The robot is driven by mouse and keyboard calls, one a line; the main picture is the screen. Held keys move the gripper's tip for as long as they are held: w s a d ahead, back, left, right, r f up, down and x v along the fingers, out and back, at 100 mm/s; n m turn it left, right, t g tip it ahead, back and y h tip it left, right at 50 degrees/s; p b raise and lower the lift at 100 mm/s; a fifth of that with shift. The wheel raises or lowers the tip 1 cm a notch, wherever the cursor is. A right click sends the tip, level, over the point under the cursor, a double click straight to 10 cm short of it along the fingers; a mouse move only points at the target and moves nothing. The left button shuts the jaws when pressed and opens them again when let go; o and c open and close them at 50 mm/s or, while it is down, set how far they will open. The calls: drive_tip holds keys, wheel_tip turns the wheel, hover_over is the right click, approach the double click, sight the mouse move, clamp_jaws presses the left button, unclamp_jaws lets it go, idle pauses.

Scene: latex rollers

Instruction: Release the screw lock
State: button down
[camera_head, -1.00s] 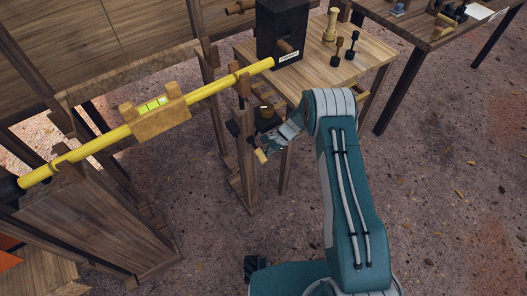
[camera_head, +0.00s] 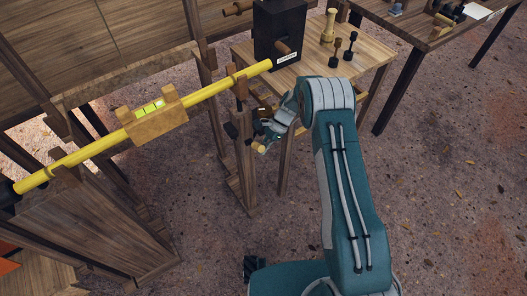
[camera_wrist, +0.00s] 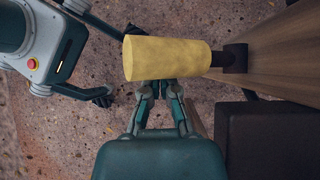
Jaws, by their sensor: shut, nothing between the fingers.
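The screw lock appears to be the pale yellow knob (camera_wrist: 168,58) on a dark shaft (camera_wrist: 232,58) that meets a wooden post at the right of the wrist view. In the head view the knob (camera_head: 262,149) sits low on the front of the post (camera_head: 243,150). My gripper (camera_wrist: 160,90) is shut and empty. Its fingers point at the knob from below in the wrist view, and the knob's lower edge overlaps the fingertips. I cannot tell whether they touch. In the head view my gripper (camera_head: 268,134) is right beside the knob, partly hidden by my own wrist.
A long yellow tube (camera_head: 210,92) lies across wooden supports above the post, with a level block (camera_head: 155,122) on it. A table (camera_head: 345,75) behind bears a black box (camera_head: 280,35) and wooden pieces. The ground (camera_head: 430,200) at right is clear.

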drive_tip(key=shift+w+a+r, duration=0.15)
drive_tip(key=shift+w+r, duration=0.1)
drive_tip(key=shift+r, duration=0.3)
drive_tip(key=v, duration=1.1)
drive_tip(key=shift+d, duration=0.4)
drive_tip(key=shift+w, duration=0.1)
drive_tip(key=s+d+r+n+t+h, duration=0.25)
drive_tip(key=s+r, duration=0.35)
drive_tip(key=r, duration=0.6)
drive_tip(key=s+d+r+n+t+h, duration=0.1)
drive_tip(key=s+d+r+n+t, duration=0.15)
drive_tip(key=s+r, duration=0.65)
drive_tip(key=s+d+r+n+t+h, duration=0.1)
drive_tip(key=s+d+r+n+t, duration=0.1)
drive_tip(key=s, duration=0.7)
drive_tip(key=s+d+r+n+t+h, duration=0.1)
drive_tip(key=s+r+n+t, duration=0.2)
drive_tip(key=s, duration=0.7)
wheel_tip(320, 180, up, 3)
drive_tip(key=shift+s+d+f+n+t+h, duration=0.1)
drive_tip(key=shift+s+d+n+t+h, duration=0.3)
drive_tip(key=shift+n, duration=0.4)
